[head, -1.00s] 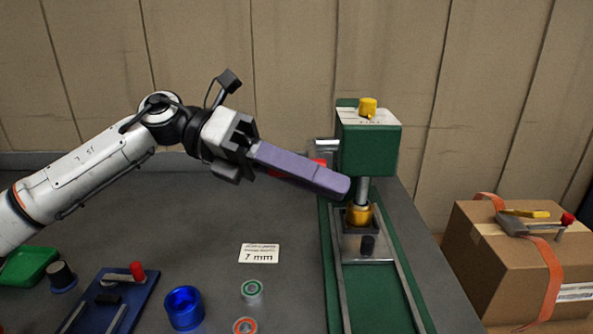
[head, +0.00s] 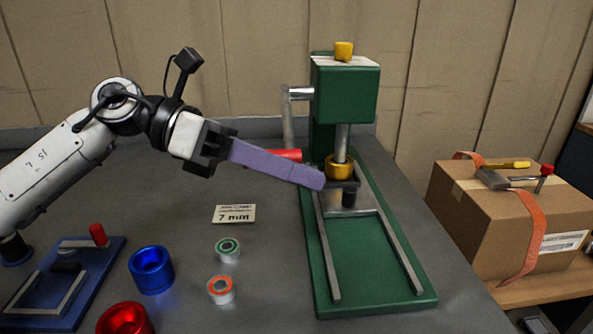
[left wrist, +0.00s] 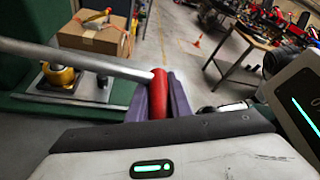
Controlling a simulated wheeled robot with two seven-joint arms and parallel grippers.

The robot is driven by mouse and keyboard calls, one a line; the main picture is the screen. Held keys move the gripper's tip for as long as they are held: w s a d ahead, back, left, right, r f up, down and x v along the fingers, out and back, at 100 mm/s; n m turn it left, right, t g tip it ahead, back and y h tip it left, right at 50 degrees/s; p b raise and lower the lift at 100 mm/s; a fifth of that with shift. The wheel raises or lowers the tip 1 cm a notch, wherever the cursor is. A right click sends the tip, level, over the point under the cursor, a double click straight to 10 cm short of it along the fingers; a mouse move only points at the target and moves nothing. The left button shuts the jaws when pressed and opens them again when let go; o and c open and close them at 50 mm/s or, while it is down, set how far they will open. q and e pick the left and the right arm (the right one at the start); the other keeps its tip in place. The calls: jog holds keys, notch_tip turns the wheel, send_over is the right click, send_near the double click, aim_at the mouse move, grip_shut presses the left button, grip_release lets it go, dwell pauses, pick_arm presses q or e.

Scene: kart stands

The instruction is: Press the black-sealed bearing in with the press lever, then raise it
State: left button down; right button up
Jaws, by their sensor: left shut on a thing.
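A green press (head: 345,92) stands at the right of the table. Its lever hangs down from a grey hub on the press's left side and ends in a red handle (head: 285,155). My left gripper (head: 312,180), with purple fingers, is shut on this handle; the left wrist view shows the red handle (left wrist: 158,95) between the fingers. The steel ram (head: 342,140) reaches down to a gold housing (head: 340,168) in the press's seat and looks to meet it. I cannot make out the black-sealed bearing; the ram and housing may hide it. My right gripper is out of view.
A green-ringed bearing (head: 228,250) and an orange-ringed one (head: 221,289) lie near a 7 mm card (head: 234,214). A blue cup (head: 152,270), a red cup (head: 125,320) and a blue fixture (head: 60,285) stand left. A cardboard box (head: 510,215) is at right.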

pick_arm(q)
jog(key=shift+w+f, duration=0.1)
jog(key=c, duration=1.6)
grip_release()
jog(key=shift+w, duration=0.1)
jog(key=p+v, duration=0.1)
jog(key=v, duration=0.9)
jog(key=shift+a+p, duration=0.1)
jog(key=shift+p, duration=0.2)
